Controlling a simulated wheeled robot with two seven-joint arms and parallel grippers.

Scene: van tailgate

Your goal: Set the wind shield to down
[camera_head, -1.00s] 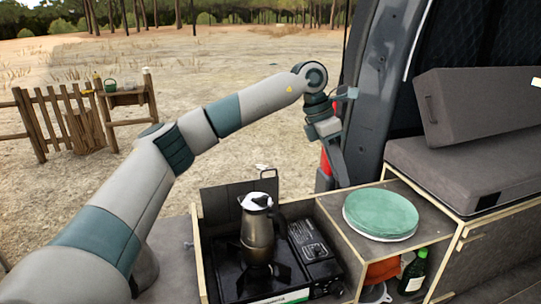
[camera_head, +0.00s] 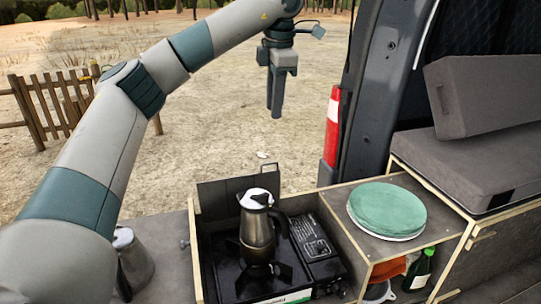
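The wind shield (camera_head: 225,193) is a dark flat panel at the back of the black camping stove (camera_head: 228,270). It stands upright, with a thin wire-like frame showing at its right. A metal pot (camera_head: 257,228) with a black handle stands on the burner in front of it and hides part of the panel. My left gripper (camera_head: 275,114) hangs fingers down above and behind the wind shield, apart from it and empty. Its two fingers look close together. My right gripper is not in view.
Green plates (camera_head: 387,207) are stacked on the shelf right of the stove. A green bottle (camera_head: 418,271) and an orange item (camera_head: 388,268) sit below. A grey metal vessel (camera_head: 132,263) stands left, partly behind my arm. The van pillar (camera_head: 375,90) rises behind the shelf.

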